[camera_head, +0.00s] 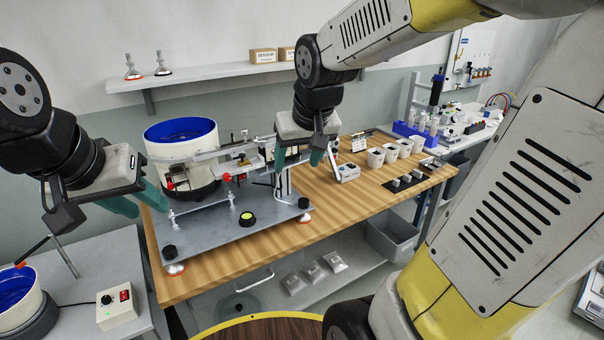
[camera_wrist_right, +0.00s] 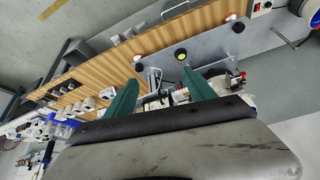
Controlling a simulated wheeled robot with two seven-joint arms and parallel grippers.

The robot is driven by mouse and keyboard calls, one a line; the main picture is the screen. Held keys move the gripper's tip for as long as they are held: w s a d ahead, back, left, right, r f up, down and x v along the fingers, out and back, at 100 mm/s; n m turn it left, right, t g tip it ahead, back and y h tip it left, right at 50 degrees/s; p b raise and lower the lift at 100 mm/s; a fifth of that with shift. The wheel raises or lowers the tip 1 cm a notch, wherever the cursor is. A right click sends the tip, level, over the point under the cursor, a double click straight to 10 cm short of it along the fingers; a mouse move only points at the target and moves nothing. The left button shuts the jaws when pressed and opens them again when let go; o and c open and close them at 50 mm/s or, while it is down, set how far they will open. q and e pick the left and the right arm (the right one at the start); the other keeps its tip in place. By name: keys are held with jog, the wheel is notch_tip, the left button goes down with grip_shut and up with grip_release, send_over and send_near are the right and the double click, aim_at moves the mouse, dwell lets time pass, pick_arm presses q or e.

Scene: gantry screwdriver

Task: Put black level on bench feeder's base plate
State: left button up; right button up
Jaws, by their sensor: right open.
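The black level (camera_head: 247,219) is a small round black disc with a yellow-green centre. It sits on the grey base plate (camera_head: 213,232) of the bench feeder, near the plate's front edge; it also shows in the right wrist view (camera_wrist_right: 181,54). My right gripper (camera_head: 299,163) is open and empty, above and to the right of the level, apart from it. In the right wrist view its green fingers (camera_wrist_right: 159,77) are spread, with the level beyond them. My left gripper (camera_head: 137,203) is open and empty by the plate's left side.
The blue-lined feeder bowl (camera_head: 182,145) and its linear track stand behind the level. White cups (camera_head: 390,152) and small parts occupy the bench's right side. A control box (camera_head: 117,306) is on the left table. The wooden bench front (camera_head: 330,212) is mostly clear.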

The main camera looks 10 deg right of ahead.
jog(key=s+r+y, duration=0.1)
jog(key=s+r, duration=0.1)
jog(key=s, duration=1)
jog(key=shift+d+m+t, duration=0.3)
jog(key=shift+m, duration=0.1)
